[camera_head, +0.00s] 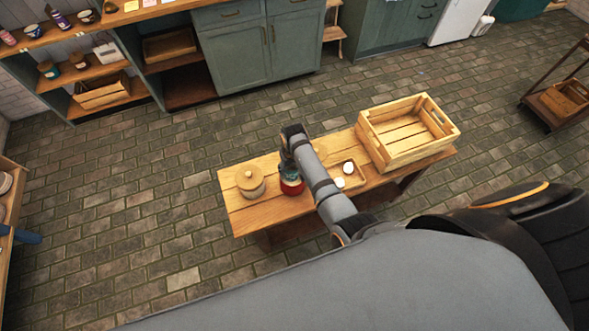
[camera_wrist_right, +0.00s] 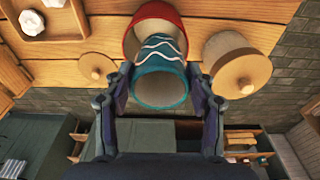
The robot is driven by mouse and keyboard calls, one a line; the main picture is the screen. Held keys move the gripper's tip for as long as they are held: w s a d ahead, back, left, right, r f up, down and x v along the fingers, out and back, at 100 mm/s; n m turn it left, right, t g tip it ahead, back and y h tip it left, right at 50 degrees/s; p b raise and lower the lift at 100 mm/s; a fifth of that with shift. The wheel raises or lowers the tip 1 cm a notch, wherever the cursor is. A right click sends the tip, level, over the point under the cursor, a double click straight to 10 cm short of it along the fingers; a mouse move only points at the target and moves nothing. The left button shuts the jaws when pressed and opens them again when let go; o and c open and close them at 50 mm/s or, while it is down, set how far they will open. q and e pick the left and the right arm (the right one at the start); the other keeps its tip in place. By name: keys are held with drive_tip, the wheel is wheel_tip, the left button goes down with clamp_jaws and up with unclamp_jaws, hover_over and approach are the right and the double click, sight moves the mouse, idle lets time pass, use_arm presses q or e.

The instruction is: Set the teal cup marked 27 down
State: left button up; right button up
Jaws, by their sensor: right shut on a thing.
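My right gripper (camera_head: 290,160) is over the front of the low wooden table (camera_head: 240,217). In the right wrist view its two fingers (camera_wrist_right: 160,78) are shut on a teal cup (camera_wrist_right: 160,88) with white wavy lines. A small part of the teal cup also shows in the head view (camera_head: 291,173). I cannot read a 27 on it. A red vessel (camera_wrist_right: 135,22) is right behind the cup in the right wrist view and below it in the head view (camera_head: 292,188). I cannot tell whether the cup touches it or is inside it. My left gripper does not show.
Bare wood lies left of and in front of the pot. Shelves (camera_head: 95,75) and cabinets (camera_head: 235,50) line the back.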

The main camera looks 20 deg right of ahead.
drive_tip(key=f+b, duration=0.3)
drive_tip(key=f, duration=0.1)
drive_tip(key=shift+w+d, duration=0.3)
drive_tip(key=shift+d, duration=0.05)
drive_tip(key=shift+w, duration=0.15)
drive_tip(key=shift+s+f, duration=0.2)
drive_tip(key=shift+w+f, duration=0.1)
drive_tip(key=shift+f, duration=0.2)
drive_tip(key=o, duration=1)
drive_tip(key=shift+f, duration=0.1)
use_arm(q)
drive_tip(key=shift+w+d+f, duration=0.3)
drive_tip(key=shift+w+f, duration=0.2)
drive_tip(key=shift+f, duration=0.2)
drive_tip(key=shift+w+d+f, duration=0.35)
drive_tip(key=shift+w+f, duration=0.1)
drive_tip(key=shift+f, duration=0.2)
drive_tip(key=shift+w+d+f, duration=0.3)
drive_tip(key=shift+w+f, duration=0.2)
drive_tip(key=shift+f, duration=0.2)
use_arm(e)
drive_tip(key=o, duration=0.4)
drive_tip(key=shift+o, duration=0.2)
